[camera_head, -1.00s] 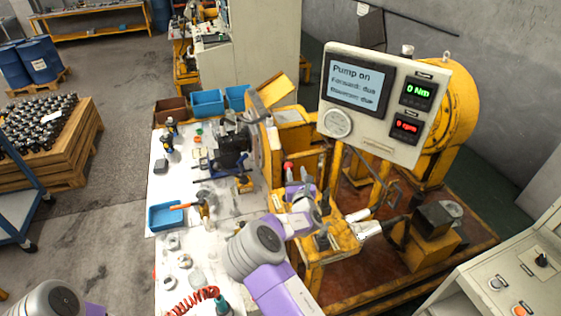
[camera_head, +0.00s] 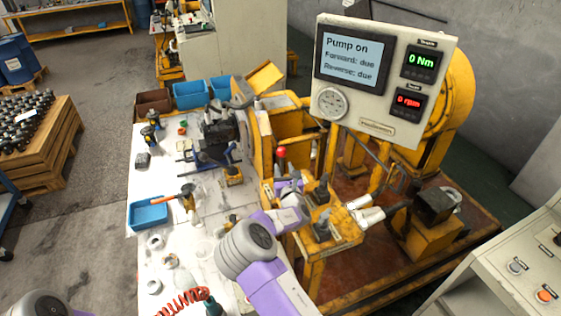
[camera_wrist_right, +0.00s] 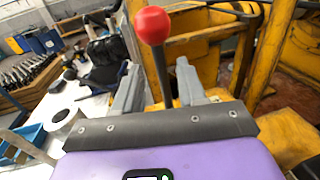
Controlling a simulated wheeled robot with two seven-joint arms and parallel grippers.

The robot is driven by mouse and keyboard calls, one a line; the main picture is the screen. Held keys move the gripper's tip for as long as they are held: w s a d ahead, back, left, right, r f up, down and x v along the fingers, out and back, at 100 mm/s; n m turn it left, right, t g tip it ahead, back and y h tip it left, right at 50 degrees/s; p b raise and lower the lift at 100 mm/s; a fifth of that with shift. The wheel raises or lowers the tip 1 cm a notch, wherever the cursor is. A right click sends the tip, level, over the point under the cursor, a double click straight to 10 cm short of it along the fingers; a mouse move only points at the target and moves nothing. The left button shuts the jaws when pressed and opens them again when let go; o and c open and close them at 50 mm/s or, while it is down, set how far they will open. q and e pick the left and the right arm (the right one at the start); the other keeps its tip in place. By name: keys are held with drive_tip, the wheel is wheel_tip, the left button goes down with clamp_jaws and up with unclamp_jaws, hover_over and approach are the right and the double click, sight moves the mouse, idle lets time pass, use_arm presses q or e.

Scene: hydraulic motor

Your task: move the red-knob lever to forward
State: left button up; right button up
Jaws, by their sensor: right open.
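The red-knob lever has a round red ball (camera_head: 281,153) on a dark stem, on the yellow rig in the head view. In the right wrist view the red ball (camera_wrist_right: 152,25) stands at top centre, its stem running down between the fingers. My right gripper (camera_wrist_right: 158,82) is open, with one grey finger on each side of the stem and the ball above the fingertips. Contact with the stem cannot be told. In the head view the right gripper (camera_head: 284,181) is just below the ball. Only part of my left arm shows at bottom left; its gripper is out of view.
A display panel (camera_head: 378,128) reads "Pump on", "Forward: due" and "Reverse: due", with 0 Nm and 0 rpm. Other dark levers (camera_head: 321,193) stand close to the right. A white bench (camera_head: 170,212) with tools and blue bins (camera_head: 191,95) lies to the left.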

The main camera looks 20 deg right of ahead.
sight(282, 162)
drive_tip(key=shift+x, duration=3.3)
clamp_jaws()
